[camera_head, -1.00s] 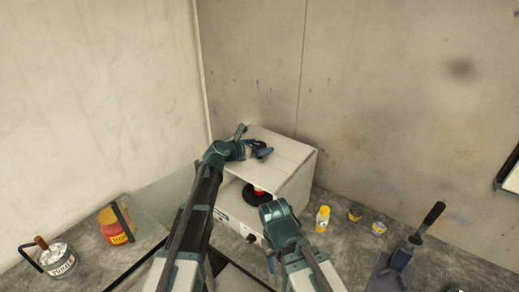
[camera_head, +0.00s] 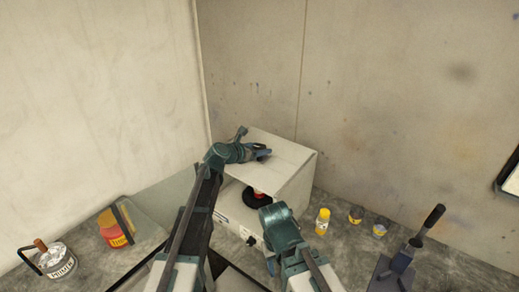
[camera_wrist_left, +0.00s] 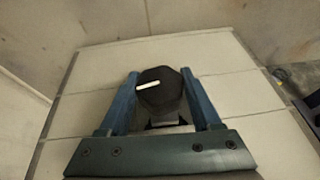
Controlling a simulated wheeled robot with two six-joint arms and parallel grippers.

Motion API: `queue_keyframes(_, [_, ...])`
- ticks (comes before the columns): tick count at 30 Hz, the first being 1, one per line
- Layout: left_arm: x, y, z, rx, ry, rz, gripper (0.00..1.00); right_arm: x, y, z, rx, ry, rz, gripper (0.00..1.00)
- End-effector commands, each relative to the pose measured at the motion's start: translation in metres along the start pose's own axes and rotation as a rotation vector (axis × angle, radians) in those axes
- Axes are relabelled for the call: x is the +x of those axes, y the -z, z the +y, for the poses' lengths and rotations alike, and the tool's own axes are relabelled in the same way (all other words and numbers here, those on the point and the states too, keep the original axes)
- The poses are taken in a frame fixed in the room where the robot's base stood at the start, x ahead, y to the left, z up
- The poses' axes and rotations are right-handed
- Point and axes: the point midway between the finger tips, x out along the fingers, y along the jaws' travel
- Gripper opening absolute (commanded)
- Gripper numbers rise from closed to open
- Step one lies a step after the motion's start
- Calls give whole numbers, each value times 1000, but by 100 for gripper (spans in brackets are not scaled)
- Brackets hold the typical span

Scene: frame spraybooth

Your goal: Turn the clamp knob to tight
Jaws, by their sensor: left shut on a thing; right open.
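The clamp knob (camera_wrist_left: 172,94) is black and faceted, with a white mark that lies nearly level and points left in the left wrist view. A grey clamp part shows below it, against a white panelled surface. My left gripper (camera_wrist_left: 158,82) has its two blue fingers on either side of the knob and is shut on it. In the head view my left gripper (camera_head: 262,153) is at the top of the white box (camera_head: 290,150), and the knob is hidden there. My right gripper (camera_head: 270,264) is low at the middle, mostly hidden by its arm, open.
A red and black object (camera_head: 256,196) sits inside the box's open front. A black-handled tool (camera_head: 404,256) is at the lower right. A paint can (camera_head: 57,262) and a red-yellow container (camera_head: 112,228) stand at left.

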Motion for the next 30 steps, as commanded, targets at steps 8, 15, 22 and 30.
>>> queue_keyframes(8, [2, -1, 3, 43, 109, 0, 10, 0, 0, 0, 0, 0, 0, 50])
queue_keyframes(15, [3, -1, 5, 124, 305, -1, 10, 0, 0, 0, 0, 0, 0, 50])
queue_keyframes(22, [3, -2, 5, 210, 508, -1, 10, 0, 0, 0, 0, 0, 0, 50])
queue_keyframes(30, [4, -2, 5, 307, 745, -1, 10, 0, 0, 0, 0, 0, 0, 50])
